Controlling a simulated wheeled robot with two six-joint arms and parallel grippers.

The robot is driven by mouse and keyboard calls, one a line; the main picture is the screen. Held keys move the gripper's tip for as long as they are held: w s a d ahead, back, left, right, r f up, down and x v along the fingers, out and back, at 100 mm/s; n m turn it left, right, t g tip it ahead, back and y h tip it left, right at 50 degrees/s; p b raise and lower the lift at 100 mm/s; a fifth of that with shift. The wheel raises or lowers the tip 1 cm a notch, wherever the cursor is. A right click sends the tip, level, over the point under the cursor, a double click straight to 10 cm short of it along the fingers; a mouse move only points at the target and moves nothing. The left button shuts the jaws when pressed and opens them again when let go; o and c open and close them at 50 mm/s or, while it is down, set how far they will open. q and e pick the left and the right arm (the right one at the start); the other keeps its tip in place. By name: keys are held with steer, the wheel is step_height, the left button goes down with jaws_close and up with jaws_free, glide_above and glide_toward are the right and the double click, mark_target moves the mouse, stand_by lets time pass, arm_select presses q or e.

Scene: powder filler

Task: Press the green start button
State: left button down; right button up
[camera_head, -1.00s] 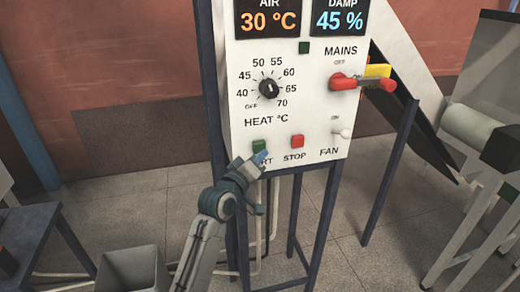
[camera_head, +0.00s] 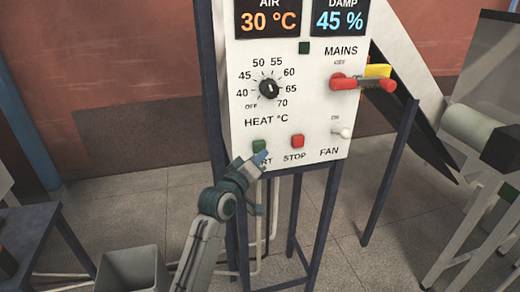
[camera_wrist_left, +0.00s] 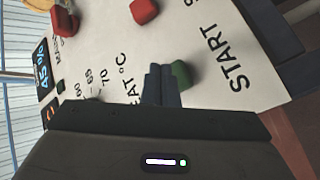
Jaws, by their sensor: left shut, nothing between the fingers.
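The green start button (camera_head: 259,146) is at the lower left of the white control panel (camera_head: 315,120), above the partly covered START label. My left gripper (camera_head: 261,158) is shut and empty, its fingertips just below and in front of the button in the head view. In the left wrist view the closed fingers (camera_wrist_left: 162,84) lie beside the green button (camera_wrist_left: 181,74) and overlap its edge. I cannot tell whether they touch it. My right gripper is not in view.
The red stop button (camera_head: 297,141) is close to the right of the start button. The heat knob (camera_head: 269,89), red mains handle (camera_head: 343,82) and fan switch (camera_head: 341,133) are on the same panel. A grey bin (camera_head: 130,272) stands on the floor at lower left.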

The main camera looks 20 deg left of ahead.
arm_select(q)
steer(key=shift+w, duration=0.1)
stand_by(0.6)
steer(key=shift+w+a, duration=0.25)
steer(key=shift+w, duration=0.05)
steer(key=shift+w+a, duration=0.25)
steer(key=shift+w, duration=0.15)
stand_by(0.9)
steer(key=shift+s, duration=0.1)
steer(key=shift+s+d+p, duration=0.5)
steer(key=shift+s+p, duration=0.15)
steer(key=shift+s, duration=0.05)
